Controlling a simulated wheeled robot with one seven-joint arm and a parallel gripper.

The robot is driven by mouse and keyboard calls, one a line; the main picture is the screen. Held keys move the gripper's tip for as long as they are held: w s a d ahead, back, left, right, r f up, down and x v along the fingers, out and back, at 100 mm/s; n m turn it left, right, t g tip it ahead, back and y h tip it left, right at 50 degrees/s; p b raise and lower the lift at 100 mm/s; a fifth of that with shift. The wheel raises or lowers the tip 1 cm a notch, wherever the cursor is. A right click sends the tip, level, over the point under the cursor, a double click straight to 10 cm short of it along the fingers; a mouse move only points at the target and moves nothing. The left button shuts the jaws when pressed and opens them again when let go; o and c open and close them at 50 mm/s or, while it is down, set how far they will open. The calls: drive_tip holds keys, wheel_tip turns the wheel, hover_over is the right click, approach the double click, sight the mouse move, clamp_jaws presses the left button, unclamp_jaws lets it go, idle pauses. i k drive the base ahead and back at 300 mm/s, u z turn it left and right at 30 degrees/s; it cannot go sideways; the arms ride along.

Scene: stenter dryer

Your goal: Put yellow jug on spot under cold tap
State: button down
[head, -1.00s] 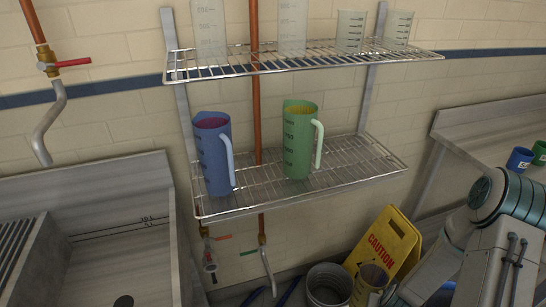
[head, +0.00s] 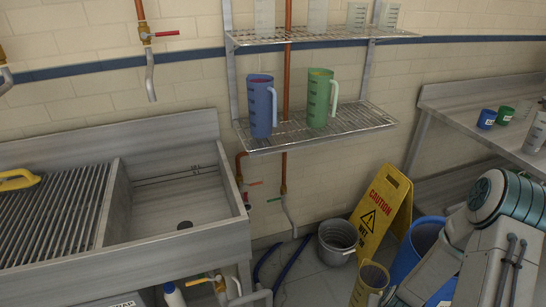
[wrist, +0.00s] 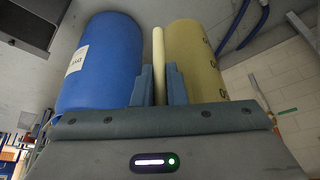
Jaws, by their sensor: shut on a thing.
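The yellow jug (head: 368,283) is at the bottom of the head view, beside my arm, with its open top showing. In the wrist view the yellow jug (wrist: 195,60) stands right of the jaws with dark marks on its side. My gripper (wrist: 160,88) is shut on its pale upright handle (wrist: 158,50). The head view does not show the jaws clearly. A tap with a red lever (head: 150,37) hangs over the sink (head: 190,195). Under the rack are pipes with a red lever (head: 253,183) and a green lever (head: 274,199). I cannot tell which is the cold tap.
A blue jug (head: 261,105) and a green jug (head: 320,97) stand on the wire rack (head: 350,118). A grey bucket (head: 337,240), a yellow caution sign (head: 383,212) and a blue container (head: 424,235) stand on the floor near my arm. Blue hoses (head: 292,262) lie there too.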

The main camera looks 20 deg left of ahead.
sight(47, 209)
drive_tip(key=k, duration=0.7)
drive_tip(key=u, duration=2.65)
drive_tip(key=i, duration=0.15)
drive_tip(key=z, duration=0.2)
